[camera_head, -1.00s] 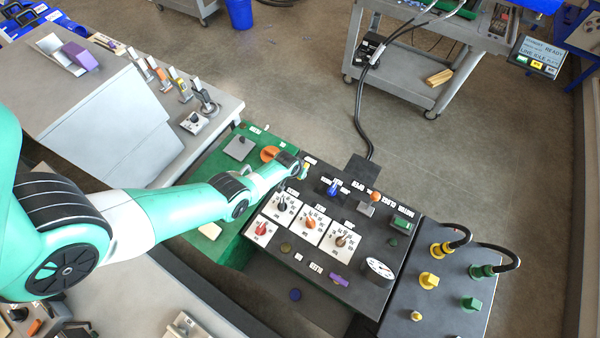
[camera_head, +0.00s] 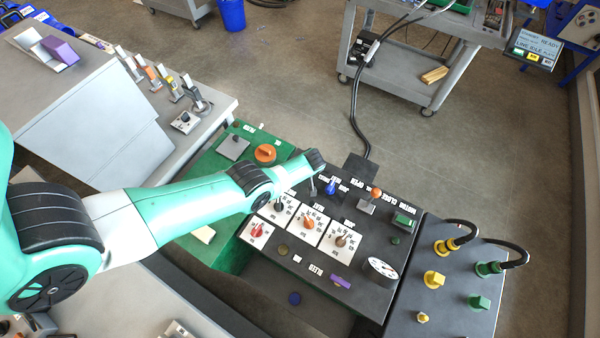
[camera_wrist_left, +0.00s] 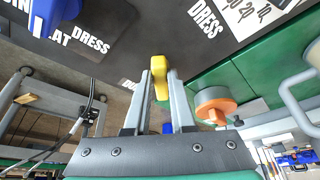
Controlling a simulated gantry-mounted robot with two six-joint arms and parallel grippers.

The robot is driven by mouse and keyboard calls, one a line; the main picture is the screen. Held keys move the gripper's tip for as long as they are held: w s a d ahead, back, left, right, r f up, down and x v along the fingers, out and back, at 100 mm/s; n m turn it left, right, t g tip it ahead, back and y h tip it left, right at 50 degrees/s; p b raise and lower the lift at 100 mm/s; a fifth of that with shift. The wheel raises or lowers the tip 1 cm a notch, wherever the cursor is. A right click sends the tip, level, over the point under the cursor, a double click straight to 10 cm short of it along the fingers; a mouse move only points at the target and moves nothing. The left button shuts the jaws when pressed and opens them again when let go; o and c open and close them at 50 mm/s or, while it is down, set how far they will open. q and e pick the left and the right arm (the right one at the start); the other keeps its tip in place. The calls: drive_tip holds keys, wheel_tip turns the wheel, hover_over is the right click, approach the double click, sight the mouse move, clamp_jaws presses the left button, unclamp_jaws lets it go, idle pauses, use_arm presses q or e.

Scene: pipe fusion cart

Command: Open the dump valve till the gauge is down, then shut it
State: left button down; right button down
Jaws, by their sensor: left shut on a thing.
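My left gripper (camera_wrist_left: 159,80) is shut on a small yellow handle (camera_wrist_left: 160,65) in the left wrist view, one finger on each side of it. A label beside the handle is partly hidden by a finger, so I cannot read it as the dump valve. In the head view my left wrist covers the handle, at the upper left of the black panel (camera_head: 330,262). The round white gauge (camera_head: 381,267) stands at that panel's lower right edge. Its dark needle is too small to read exactly. My right gripper is not in view.
Close to the gripper are an orange round knob (camera_head: 265,153) on the green section, a blue knob (camera_head: 331,188) and several dial switches (camera_head: 308,223). An orange-topped lever (camera_head: 375,192) stands further right. A cart (camera_head: 410,85) and black cable are behind.

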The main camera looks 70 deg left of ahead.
use_arm(q)
drive_tip(key=shift+w+f+n+g+b, duration=0.2)
drive_tip(key=shift+n+g+b, duration=0.1)
drive_tip(key=shift+n+b, duration=0.55)
drive_tip(key=shift+r+n+b, duration=0.1)
drive_tip(key=shift+n+b, duration=0.25)
drive_tip(key=shift+b, duration=0.05)
drive_tip(key=c, duration=0.8)
unclamp_jaws()
drive_tip(key=shift+r, duration=0.1)
drive_tip(key=shift+o, duration=0.2)
drive_tip(key=shift+r, duration=0.1)
